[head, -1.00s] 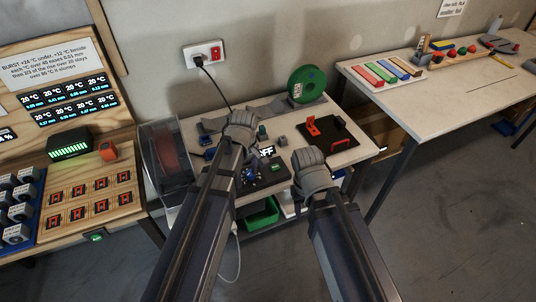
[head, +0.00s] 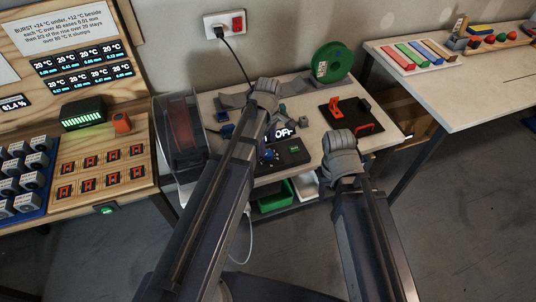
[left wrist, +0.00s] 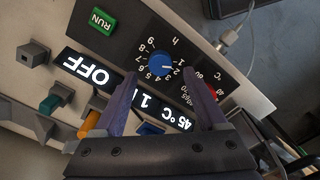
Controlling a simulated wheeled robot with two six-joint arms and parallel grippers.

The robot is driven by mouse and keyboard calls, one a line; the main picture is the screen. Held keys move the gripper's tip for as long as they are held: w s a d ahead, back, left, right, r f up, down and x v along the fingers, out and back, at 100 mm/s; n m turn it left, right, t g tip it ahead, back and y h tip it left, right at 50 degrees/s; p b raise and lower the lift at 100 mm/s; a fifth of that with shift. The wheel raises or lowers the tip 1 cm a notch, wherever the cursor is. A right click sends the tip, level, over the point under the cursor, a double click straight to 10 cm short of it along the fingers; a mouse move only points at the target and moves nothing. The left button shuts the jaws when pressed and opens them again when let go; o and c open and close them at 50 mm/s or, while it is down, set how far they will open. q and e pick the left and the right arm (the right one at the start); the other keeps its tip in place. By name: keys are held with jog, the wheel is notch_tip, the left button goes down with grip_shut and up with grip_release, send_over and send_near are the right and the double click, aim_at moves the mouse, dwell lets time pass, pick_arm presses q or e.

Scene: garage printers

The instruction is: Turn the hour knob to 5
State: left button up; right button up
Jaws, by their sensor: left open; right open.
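The dark control panel (head: 294,159) stands on the middle bench, with a lit OFF display and a green RUN button. In the left wrist view the blue hour knob (left wrist: 161,64), marked h, sits in a ring of white numbers. Its white pointer mark is too small to read surely. My left gripper (left wrist: 162,88) is open, its two fingers apart and below the knob in that picture, holding nothing. The fingers partly cover the lower displays, one reading 45 °C, and a red knob (left wrist: 191,92). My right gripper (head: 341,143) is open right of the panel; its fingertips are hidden.
A green spool (head: 332,62) stands at the back of the bench. A black tray (head: 349,118) with red parts lies right of the panel. A clear-sided box (head: 181,140) is at the left. Small grey blocks sit behind the panel.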

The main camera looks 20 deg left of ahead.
aim_at(268, 152)
pick_arm(q)
notch_tip(268, 152, down, 4)
jog(key=b, duration=0.3)
jog(key=shift+f, duration=0.25)
jog(key=shift+r, duration=0.1)
grip_shut()
